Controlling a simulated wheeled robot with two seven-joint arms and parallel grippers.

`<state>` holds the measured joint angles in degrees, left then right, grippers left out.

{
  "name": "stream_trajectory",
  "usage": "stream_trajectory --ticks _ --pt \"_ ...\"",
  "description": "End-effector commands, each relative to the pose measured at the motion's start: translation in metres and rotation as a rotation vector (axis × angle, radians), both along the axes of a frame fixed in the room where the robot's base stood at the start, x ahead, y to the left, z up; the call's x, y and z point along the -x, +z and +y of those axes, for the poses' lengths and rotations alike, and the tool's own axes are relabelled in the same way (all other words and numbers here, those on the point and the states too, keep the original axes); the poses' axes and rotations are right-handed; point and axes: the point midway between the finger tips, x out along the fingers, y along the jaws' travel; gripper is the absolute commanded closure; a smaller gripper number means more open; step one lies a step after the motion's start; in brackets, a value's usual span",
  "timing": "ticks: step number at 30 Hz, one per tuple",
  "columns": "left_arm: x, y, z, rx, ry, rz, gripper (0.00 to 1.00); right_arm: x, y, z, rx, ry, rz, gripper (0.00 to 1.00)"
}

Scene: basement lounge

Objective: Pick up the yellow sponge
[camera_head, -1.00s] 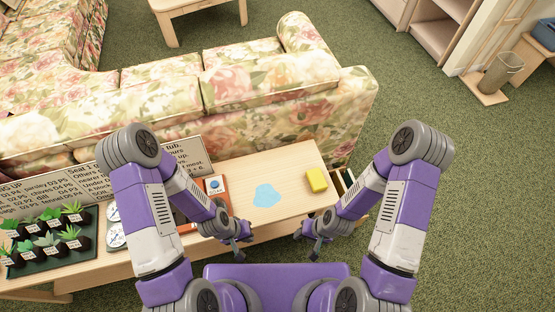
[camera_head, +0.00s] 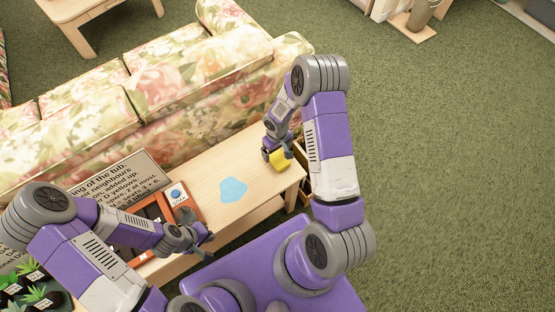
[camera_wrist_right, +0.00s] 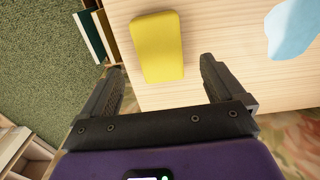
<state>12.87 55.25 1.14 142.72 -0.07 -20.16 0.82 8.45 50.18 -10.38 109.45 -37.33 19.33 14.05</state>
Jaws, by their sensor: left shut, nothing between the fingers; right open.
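The yellow sponge (camera_head: 279,160) lies on the wooden table (camera_head: 215,170) near its right end. In the right wrist view the sponge (camera_wrist_right: 157,47) is a yellow block on the tabletop, just ahead of the fingertips and roughly between their lines. My right gripper (camera_head: 277,152) is open above the sponge in the head view and hides part of it; its two fingers show apart and empty in the wrist view (camera_wrist_right: 160,75). My left gripper (camera_head: 205,241) is shut and empty by the table's front edge, left of the sponge.
A light-blue patch (camera_head: 233,190) lies on the table left of the sponge. A printed sign (camera_head: 125,187), an orange-framed item (camera_head: 187,211) and potted plants (camera_head: 30,280) stand further left. A floral sofa (camera_head: 180,75) is behind the table. Books (camera_wrist_right: 88,37) sit in a compartment at the table's end.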

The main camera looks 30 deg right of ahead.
Motion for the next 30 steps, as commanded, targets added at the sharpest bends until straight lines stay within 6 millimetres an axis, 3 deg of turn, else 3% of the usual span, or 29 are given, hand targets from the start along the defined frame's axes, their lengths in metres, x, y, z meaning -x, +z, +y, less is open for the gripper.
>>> stream_trajectory --ticks 11,19,30 --pt "0.0 -0.019 0.0 0.0 0.0 0.0 1.0 0.003 -0.05 -0.001 -0.003 -0.002 0.001 0.04" --pt "0.0 -0.018 0.0 0.0 0.0 0.0 1.0 0.002 -0.052 -0.001 -0.003 -0.001 -0.001 0.06" --pt "0.0 -0.018 0.0 0.0 0.0 0.0 1.0 0.003 -0.052 -0.001 -0.004 -0.001 -0.001 0.62"
